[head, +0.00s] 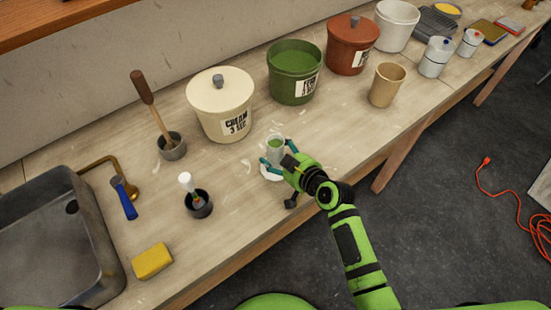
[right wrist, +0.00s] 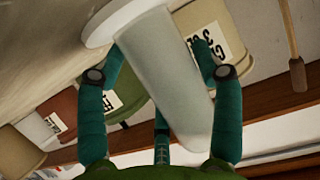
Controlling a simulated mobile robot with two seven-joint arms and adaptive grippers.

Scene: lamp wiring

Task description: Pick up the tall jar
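In the right wrist view the jar (right wrist: 165,75) fills the middle, slightly tilted in the picture. My right gripper (head: 275,151) has its teal fingers on either side of the jar. In the right wrist view a gap shows between the jar and the right-hand fingertip, so the gripper (right wrist: 160,62) looks open around it. Contact at the left-hand fingertip is unclear. My left gripper is not in view.
A cream bucket (head: 220,105), a green bucket (head: 295,72) and a tan cup (head: 387,85) stand behind the jar. A dark pot with a white-handled brush (head: 199,203) stands to its left. A yellow sponge (head: 152,261) and a sink (head: 50,250) lie farther left.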

